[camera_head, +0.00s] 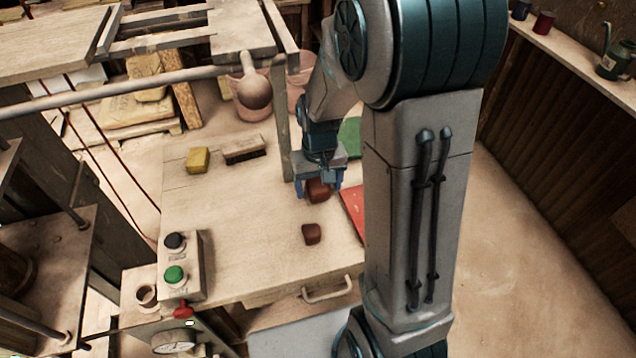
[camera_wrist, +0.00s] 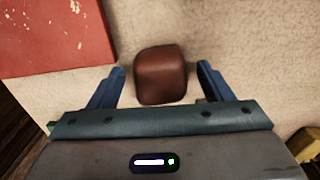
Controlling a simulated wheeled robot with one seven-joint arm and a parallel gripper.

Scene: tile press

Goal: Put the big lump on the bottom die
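A larger reddish-brown lump (camera_head: 319,191) rests on the wooden table, partly hidden by my gripper in the head view. In the wrist view the lump (camera_wrist: 161,76) sits between the two blue fingers, with a gap on each side. My gripper (camera_head: 318,187) points down over it and is open; it also shows in the wrist view (camera_wrist: 161,69). A smaller brown lump (camera_head: 311,234) lies on the table, nearer the front edge. The press stands at the left; a dark round part (camera_head: 14,268) shows inside it, but I cannot tell whether it is the bottom die.
A red board (camera_head: 353,210) lies beside my gripper, partly behind my arm. A yellow block (camera_head: 198,160) and a brush (camera_head: 244,150) lie farther left. A table post (camera_head: 281,130) rises close to my gripper. A button box (camera_head: 180,265) stands at the front left.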

